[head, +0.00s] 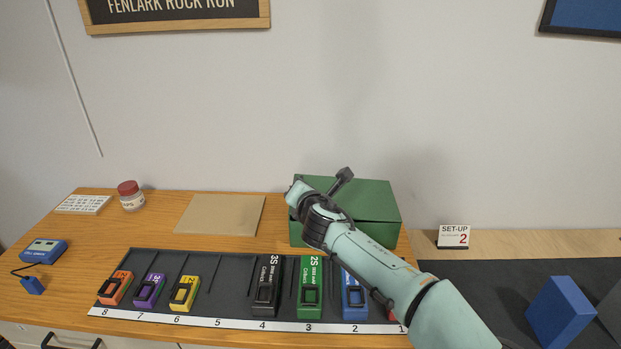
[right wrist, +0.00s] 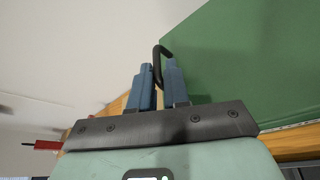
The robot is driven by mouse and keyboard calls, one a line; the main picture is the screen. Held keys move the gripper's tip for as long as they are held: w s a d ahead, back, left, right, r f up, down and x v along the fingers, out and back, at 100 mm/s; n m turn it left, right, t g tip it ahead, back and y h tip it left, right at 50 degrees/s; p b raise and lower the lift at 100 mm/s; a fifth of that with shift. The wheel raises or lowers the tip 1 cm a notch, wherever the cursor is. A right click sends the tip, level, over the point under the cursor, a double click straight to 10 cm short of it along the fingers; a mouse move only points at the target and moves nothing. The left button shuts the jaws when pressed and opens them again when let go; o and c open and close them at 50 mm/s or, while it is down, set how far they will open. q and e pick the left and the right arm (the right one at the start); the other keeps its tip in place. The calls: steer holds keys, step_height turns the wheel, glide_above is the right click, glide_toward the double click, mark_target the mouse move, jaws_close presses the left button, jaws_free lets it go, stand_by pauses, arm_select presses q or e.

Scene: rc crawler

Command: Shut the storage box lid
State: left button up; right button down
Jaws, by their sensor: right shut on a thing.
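The green storage box (head: 372,232) stands at the back of the wooden bench, near the wall. Its green lid (head: 362,192) lies over the top; a dark line shows under its front edge, and I cannot tell whether it is fully down. My right arm reaches across the box's front, and my right gripper (right wrist: 159,74) is at the box's left side. In the right wrist view its blue fingers are shut on a black loop handle (right wrist: 160,52) beside the green lid panel (right wrist: 245,70). In the head view the arm hides the handle and fingertips. My left gripper is not in view.
A dark numbered tray (head: 233,300) with several coloured battery packs lies in front of the box. A tan board (head: 220,214), a red-capped jar (head: 131,196) and a blue device (head: 44,250) are to the left. A set-up sign (head: 453,236) stands right.

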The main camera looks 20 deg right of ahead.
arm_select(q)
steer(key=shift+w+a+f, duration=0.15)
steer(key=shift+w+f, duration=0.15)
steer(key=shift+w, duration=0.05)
arm_select(e)
steer(key=shift+a+f+n, duration=0.4)
steer(key=shift+a+f, duration=0.2)
steer(key=shift+f, duration=0.4)
steer(key=c, duration=1.2)
jaws_free()
steer(key=shift+a, duration=0.1)
steer(key=shift+d, duration=0.2)
steer(key=shift+s, duration=0.2)
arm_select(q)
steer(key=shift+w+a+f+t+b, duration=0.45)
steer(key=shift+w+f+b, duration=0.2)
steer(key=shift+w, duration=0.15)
arm_select(e)
steer(key=v, duration=1.3)
steer(key=shift+r, duration=0.4)
steer(key=shift+w, duration=0.15)
